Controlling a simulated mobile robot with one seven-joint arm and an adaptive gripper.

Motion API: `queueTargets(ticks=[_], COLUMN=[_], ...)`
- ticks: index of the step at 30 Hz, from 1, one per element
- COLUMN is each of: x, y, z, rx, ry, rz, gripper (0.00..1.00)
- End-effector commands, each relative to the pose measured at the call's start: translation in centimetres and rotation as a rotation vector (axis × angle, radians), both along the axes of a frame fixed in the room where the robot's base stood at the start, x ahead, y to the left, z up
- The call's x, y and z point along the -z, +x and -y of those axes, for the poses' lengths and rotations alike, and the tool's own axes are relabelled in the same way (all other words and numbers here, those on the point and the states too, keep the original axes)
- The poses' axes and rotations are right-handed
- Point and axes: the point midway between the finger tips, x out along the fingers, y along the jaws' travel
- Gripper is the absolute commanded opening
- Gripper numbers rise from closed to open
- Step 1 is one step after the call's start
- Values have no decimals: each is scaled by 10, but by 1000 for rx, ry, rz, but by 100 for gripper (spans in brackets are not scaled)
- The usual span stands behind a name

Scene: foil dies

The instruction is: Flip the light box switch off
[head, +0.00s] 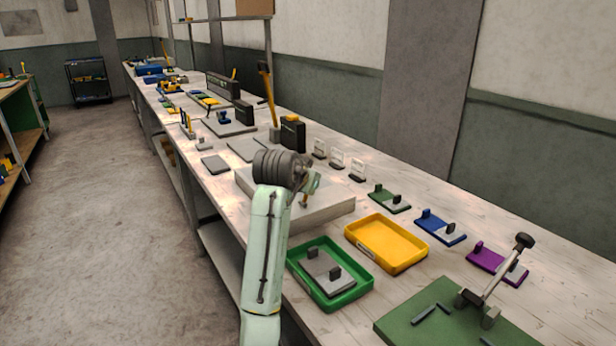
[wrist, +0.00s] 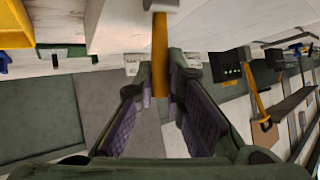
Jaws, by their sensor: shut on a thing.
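The light box (head: 330,212) is a pale flat slab on the bench, partly hidden behind my arm in the head view. Its pale side shows at the top of the wrist view (wrist: 112,22). The switch is an orange-yellow lever (wrist: 159,45) with a grey end at the top of the wrist view; a small orange bit of it shows in the head view (head: 304,201). My gripper (wrist: 161,75) has its two dark fingertips on either side of the lever, shut on it. In the head view my gripper (head: 311,184) is over the light box, and its fingertips are hard to make out.
A green tray (head: 357,291) holding a grey die plate and a yellow tray (head: 421,262) lie nearer. Small white-labelled stands (head: 338,160) and green, blue and purple die plates line the wall side. A green press base with a lever (head: 420,315) is at the front right.

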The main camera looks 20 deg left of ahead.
Motion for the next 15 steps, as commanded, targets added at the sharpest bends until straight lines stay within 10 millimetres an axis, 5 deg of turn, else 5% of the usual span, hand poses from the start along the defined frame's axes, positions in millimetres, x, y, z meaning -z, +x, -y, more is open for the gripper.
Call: queueTargets(ticks=[14,15], x=[0,0], y=[1,1], z=[2,2], rx=[3,3], ry=[9,9], rz=[-8,-8], gripper=[0,13])
